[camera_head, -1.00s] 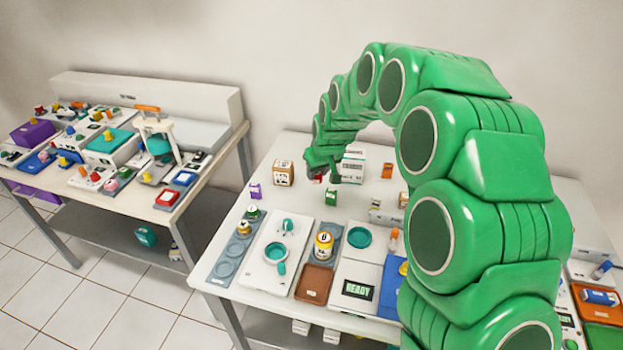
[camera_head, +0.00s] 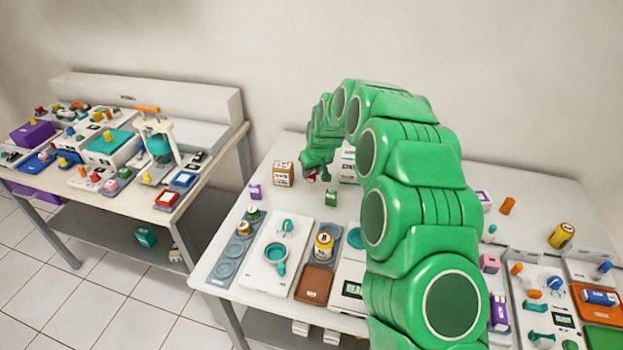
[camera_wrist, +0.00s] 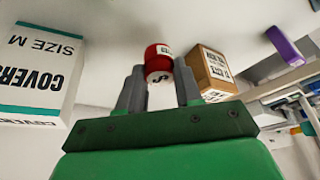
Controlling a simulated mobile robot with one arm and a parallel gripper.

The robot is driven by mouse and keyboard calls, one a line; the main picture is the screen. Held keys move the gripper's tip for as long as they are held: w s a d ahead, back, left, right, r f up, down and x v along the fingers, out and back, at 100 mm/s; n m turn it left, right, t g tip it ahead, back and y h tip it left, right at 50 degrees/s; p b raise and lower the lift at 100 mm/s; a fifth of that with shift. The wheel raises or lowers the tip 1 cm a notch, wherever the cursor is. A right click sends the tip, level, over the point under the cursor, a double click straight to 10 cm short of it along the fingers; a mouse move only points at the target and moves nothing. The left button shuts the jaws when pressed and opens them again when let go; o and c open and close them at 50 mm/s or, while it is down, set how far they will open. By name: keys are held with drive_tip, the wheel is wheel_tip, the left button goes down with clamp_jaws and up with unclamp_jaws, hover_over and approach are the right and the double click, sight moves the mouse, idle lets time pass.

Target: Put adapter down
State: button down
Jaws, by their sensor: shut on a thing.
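The adapter appears to be the small red cylinder with a white label (camera_wrist: 158,62) in the wrist view. It sits between the two grey fingers of my gripper (camera_wrist: 160,85), which are shut on it. In the head view my gripper (camera_head: 316,172) is over the back of the right table, between a tan box (camera_head: 283,173) and a white box (camera_head: 348,165). Only a speck of red shows at its tip there. Whether the adapter touches the tabletop I cannot tell.
In the wrist view the tan box (camera_wrist: 210,75) is close right of the adapter and the white covers box (camera_wrist: 38,75) stands left. A purple item (camera_head: 254,191) and a small green box (camera_head: 331,197) stand nearby. My arm hides the table's middle.

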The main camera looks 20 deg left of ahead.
sight(311, 178)
drive_tip(key=shift+w+a+f, duration=0.25)
drive_tip(key=shift+w+f, duration=0.1)
drive_tip(key=shift+f, duration=1.7)
drive_tip(key=c, duration=0.8)
unclamp_jaws()
drive_tip(key=shift+f, duration=0.1)
drive_tip(key=shift+o, duration=0.2)
